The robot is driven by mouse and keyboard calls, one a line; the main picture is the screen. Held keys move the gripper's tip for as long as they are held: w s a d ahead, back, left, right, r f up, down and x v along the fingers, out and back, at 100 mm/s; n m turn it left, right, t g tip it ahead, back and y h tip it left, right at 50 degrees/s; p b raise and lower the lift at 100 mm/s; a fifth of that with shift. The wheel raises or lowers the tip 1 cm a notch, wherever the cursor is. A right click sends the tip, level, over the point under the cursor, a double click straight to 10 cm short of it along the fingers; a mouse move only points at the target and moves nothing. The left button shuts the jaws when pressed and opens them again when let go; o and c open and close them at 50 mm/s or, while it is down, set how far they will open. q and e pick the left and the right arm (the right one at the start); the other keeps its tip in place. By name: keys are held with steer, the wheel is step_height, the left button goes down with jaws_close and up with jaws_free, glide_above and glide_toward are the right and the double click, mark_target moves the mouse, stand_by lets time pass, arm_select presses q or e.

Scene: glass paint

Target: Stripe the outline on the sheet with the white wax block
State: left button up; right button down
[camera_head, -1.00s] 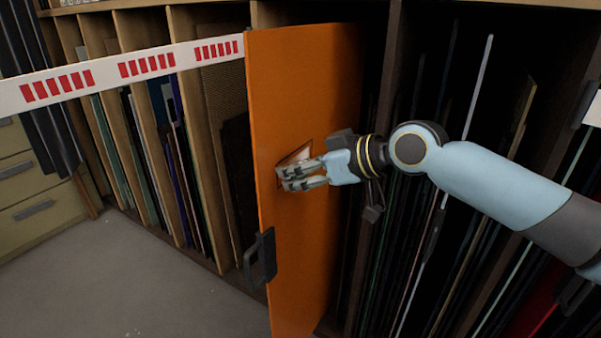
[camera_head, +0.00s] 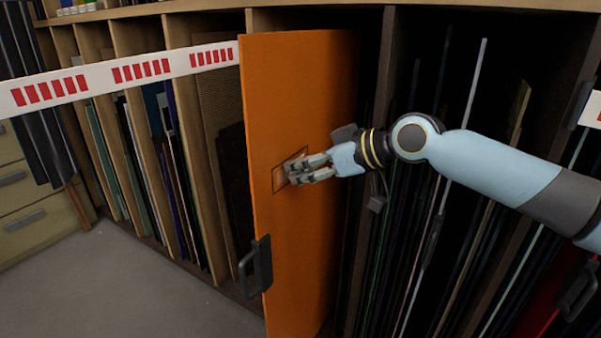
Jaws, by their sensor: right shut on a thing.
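The orange sheet (camera_head: 305,260) stands upright, jutting out from the rack. A thin dark four-sided outline (camera_head: 278,181) is on its face, with orange showing inside it where my fingers do not cover it. My right gripper (camera_head: 294,173) reaches in from the right, its fingertips at the outline, partly covering it. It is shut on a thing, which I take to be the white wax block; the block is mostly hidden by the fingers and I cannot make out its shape. Whether it touches the sheet I cannot tell. My left gripper is not in view.
A black handle (camera_head: 255,268) sticks out from the sheet's lower left edge. A white barrier strip with red marks (camera_head: 140,71) crosses at left. Rack slots with thin panels (camera_head: 185,195) stand on both sides. Grey floor (camera_head: 110,290) is clear at lower left.

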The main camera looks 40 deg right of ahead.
steer(key=shift+w+d+r, duration=0.15)
steer(key=shift+w+d, duration=0.05)
steer(key=shift+d, duration=0.1)
steer(key=shift+s+a+p, duration=0.3)
steer(key=shift+a+p, duration=0.05)
steer(key=shift+a, duration=0.4)
steer(key=shift+s+a+p, duration=0.3)
steer(key=shift+a+p, duration=0.05)
steer(key=shift+a, duration=0.45)
steer(key=shift+s+a+p, duration=0.3)
steer(key=shift+a+p, duration=0.05)
steer(key=shift+a, duration=0.4)
steer(key=p, duration=0.3)
glide_toward(276, 179)
steer(key=shift+s+f, duration=0.1)
steer(key=shift+f, duration=0.65)
steer(key=shift+s+f, duration=0.15)
steer(key=shift+f, duration=0.6)
